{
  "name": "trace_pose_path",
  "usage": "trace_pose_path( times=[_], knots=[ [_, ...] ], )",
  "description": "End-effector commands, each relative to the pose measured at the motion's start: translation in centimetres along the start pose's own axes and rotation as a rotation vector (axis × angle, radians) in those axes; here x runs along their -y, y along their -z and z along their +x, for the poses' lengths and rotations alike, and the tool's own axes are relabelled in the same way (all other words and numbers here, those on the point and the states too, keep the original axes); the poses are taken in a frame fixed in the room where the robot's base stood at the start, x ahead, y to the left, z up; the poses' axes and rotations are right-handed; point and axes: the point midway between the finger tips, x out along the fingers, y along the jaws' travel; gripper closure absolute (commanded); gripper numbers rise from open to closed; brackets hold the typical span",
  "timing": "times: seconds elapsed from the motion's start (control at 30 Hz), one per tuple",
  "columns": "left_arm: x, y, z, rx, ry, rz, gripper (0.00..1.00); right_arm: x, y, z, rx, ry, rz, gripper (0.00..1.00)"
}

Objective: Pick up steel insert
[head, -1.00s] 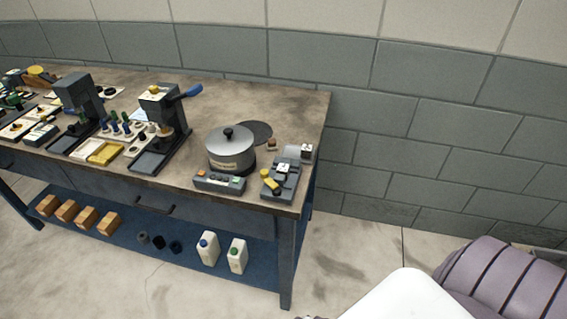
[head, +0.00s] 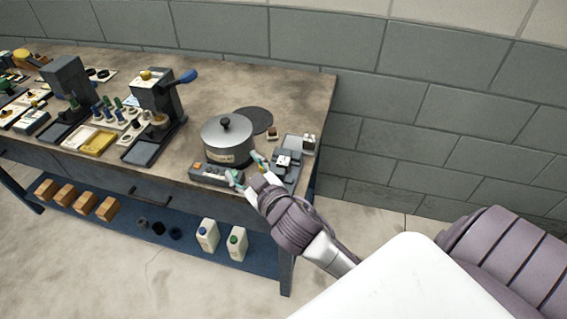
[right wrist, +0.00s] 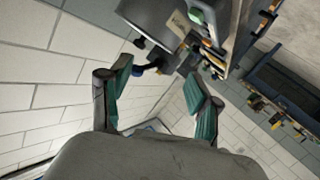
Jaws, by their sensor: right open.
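I cannot tell for sure which small piece is the steel insert. A small pale metallic block (head: 284,160) sits on a grey fixture at the bench's right end. Another small block (head: 309,141) stands just behind it to the right. My right gripper (head: 248,170) is open and empty, its teal-lined fingers spread in front of the grey pot, left of the fixture. My left gripper is out of view.
The lidded grey pot (head: 227,143) and a low control box (head: 210,173) stand close to my right gripper. A dark disc (head: 253,120) lies behind the pot. Presses and trays fill the bench's left. The bench top (head: 222,92) is clear at the back.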

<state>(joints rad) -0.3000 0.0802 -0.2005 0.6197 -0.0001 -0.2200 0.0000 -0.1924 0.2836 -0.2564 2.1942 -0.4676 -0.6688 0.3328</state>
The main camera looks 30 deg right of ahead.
Motion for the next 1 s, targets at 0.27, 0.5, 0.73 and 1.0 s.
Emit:
trace_pose_path(
  times=[0.27,0.5,0.73,1.0],
  knots=[
    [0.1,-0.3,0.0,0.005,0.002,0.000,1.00,3.9,17.0,0.9,-0.748,0.202,-0.295,0.38],
    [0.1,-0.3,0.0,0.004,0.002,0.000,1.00,11.2,18.7,-2.0,-1.090,0.705,-0.783,0.38],
    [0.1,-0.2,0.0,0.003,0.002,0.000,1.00,8.5,9.7,0.1,-0.797,1.249,-1.322,0.38],
    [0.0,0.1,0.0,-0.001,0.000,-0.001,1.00,-7.5,3.3,2.2,0.071,1.537,-1.609,0.38]
  ],
)
